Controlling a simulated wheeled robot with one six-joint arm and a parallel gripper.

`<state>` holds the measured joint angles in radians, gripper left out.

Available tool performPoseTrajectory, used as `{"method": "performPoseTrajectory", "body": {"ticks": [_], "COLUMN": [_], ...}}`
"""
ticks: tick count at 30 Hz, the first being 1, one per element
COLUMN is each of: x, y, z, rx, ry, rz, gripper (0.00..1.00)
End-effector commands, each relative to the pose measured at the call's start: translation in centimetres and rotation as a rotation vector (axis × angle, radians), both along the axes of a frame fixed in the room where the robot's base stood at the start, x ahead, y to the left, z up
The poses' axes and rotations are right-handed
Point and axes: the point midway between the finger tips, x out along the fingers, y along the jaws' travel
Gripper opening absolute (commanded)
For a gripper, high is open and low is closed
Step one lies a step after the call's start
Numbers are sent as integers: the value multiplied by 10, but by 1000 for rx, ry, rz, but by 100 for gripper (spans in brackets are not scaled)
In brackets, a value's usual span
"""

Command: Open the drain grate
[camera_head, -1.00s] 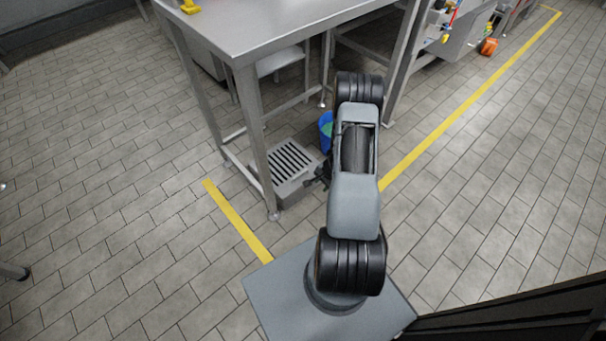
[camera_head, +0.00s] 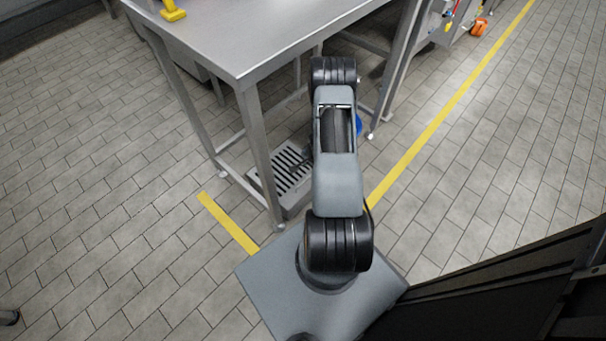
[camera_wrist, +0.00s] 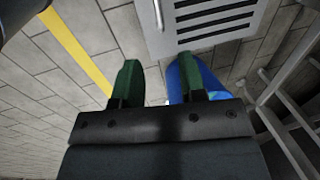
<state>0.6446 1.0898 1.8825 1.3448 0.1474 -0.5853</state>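The drain grate (camera_head: 293,166) is a pale metal panel with dark slots on a grey box-like drain under the steel table. My arm covers its right side in the head view. In the wrist view the slotted grate (camera_wrist: 222,35) lies at the top, beyond my fingers, with a thin light bar (camera_wrist: 158,14) at its left edge. My gripper (camera_wrist: 159,72) has two green fingers held apart, with nothing seen between them. The fingers look apart from the grate. In the head view my gripper is mostly hidden behind the arm.
A blue bucket (camera_head: 358,125) shows beside my arm; it also appears behind the right finger in the wrist view (camera_wrist: 203,77). The steel table (camera_head: 250,35) and its front leg (camera_head: 260,155) stand close to the grate. Tiled floor (camera_head: 80,200) is open at left.

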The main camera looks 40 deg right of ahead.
Motion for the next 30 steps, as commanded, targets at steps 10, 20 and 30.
{"method": "performPoseTrajectory", "body": {"ticks": [10,20,30], "x": [11,20,23], "y": [1,4,4], "z": [-69,-113,-123], "rx": [2,1,1], "ry": [2,1,1], "rz": [-5,-1,-1], "gripper": [38,38,38]}}
